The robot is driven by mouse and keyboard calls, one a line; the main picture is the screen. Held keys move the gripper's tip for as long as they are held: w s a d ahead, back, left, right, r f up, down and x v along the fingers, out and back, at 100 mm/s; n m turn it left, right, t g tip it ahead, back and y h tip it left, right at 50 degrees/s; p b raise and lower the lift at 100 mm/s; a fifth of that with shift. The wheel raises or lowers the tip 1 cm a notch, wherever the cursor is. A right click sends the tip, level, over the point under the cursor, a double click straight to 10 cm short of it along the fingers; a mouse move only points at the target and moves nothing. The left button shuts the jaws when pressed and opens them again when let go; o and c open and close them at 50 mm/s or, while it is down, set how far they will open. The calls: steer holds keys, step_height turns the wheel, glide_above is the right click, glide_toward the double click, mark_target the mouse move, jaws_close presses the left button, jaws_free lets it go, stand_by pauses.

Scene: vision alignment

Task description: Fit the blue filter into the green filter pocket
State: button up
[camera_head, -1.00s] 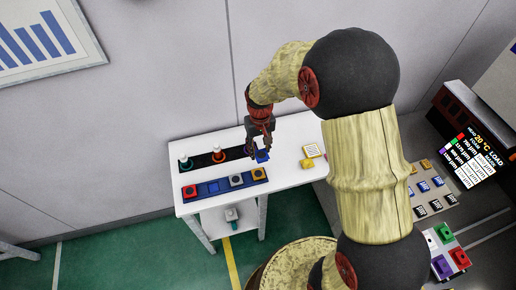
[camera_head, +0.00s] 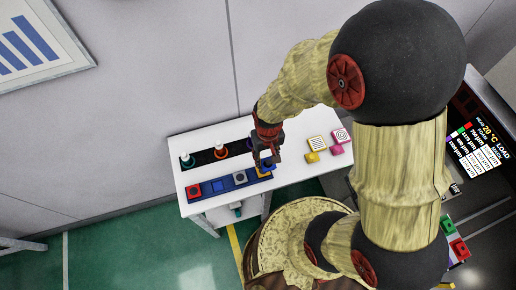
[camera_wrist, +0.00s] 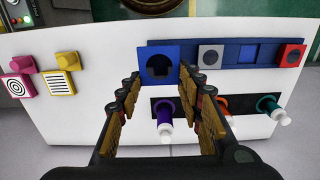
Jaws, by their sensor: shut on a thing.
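The blue filter (camera_wrist: 158,65) is a square blue plate with a dark round centre. My gripper (camera_wrist: 163,88) is shut on it, with a finger on each side in the wrist view. In the head view my gripper (camera_head: 265,165) is over the right end of the blue tray (camera_head: 207,193), which lies on the white table. I cannot tell whether the filter touches the tray. A green block (camera_head: 447,226) shows on the machine at the lower right of the head view, partly behind my arm. I cannot tell whether it is the green filter pocket.
The tray holds a red filter (camera_wrist: 291,55) and a grey filter (camera_wrist: 210,54), with an empty slot (camera_wrist: 249,54) between them. A black strip (camera_head: 208,158) with several coloured knobbed pieces runs behind it. Yellow (camera_head: 312,157) and pink (camera_head: 337,149) blocks with cards stand to the right.

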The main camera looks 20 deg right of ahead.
steer(key=w+f, duration=0.2)
steer(key=w, duration=0.1)
steer(key=w+f+b, duration=0.1)
steer(key=w+f, duration=0.5)
steer(key=shift+w+a+b, duration=0.25)
steer(key=shift+b, duration=0.15)
steer(key=shift+w+f+b, duration=0.1)
steer(key=shift+f+b, duration=0.25)
steer(key=shift+f, duration=1.2)
steer(key=shift+f, duration=0.1)
steer(key=o, duration=0.9)
steer(key=shift+o, duration=0.7)
